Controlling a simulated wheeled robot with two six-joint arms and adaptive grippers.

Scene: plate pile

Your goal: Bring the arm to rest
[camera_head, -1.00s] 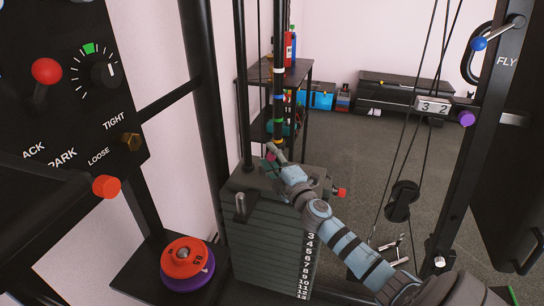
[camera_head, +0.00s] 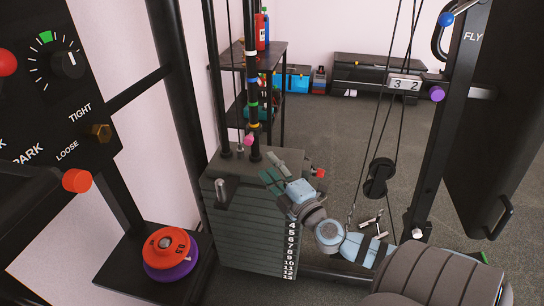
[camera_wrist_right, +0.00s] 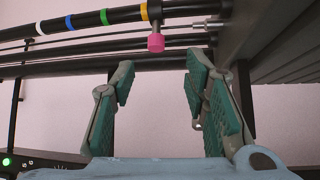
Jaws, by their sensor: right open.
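My right gripper (camera_head: 273,172) is open and empty. It is over the top right of the dark weight stack (camera_head: 238,215), with its teal-padded fingers apart. A small pink knob (camera_head: 249,140) on the upright rod stands just beyond the fingertips, to their upper left. In the right wrist view, the open fingers (camera_wrist_right: 160,78) have clear space between them, and the pink knob (camera_wrist_right: 156,42) shows beyond them, apart from both pads. My left gripper is not in view.
A black control panel (camera_head: 45,80) with knobs stands at left. Red and purple plates (camera_head: 168,252) sit on a low shelf. Cables and a pulley (camera_head: 380,177) hang right of the stack. A rack (camera_head: 280,55) stands behind. Open floor lies beyond.

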